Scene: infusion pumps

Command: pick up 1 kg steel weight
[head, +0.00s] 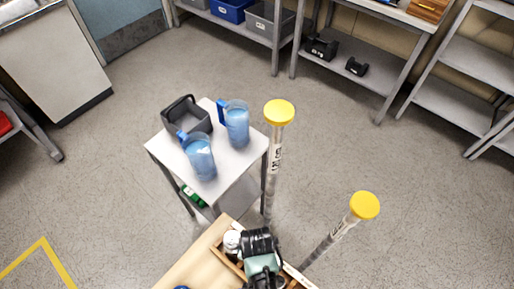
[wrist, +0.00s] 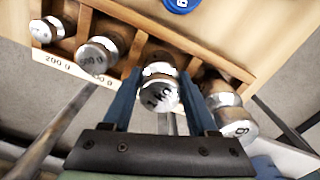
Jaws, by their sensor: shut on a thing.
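The 1 kg steel weight (wrist: 160,94) is a shiny cylinder with a "1 KG" mark on its end face, in the middle of the wrist view. My gripper (wrist: 160,82) has its two blue fingers on either side of it and is shut on it. The weight is still at its compartment of the wooden box (wrist: 133,70); I cannot tell whether it is raised. In the head view my arm's end hides this weight.
A 200 g weight (wrist: 47,30) and a 500 g weight (wrist: 98,54) sit to the left, and a larger weight (wrist: 230,115) close on the right. Two yellow-capped cylinders (head: 279,112) stand near the wooden table (head: 190,268). A white cart (head: 230,172) holds two blue jugs.

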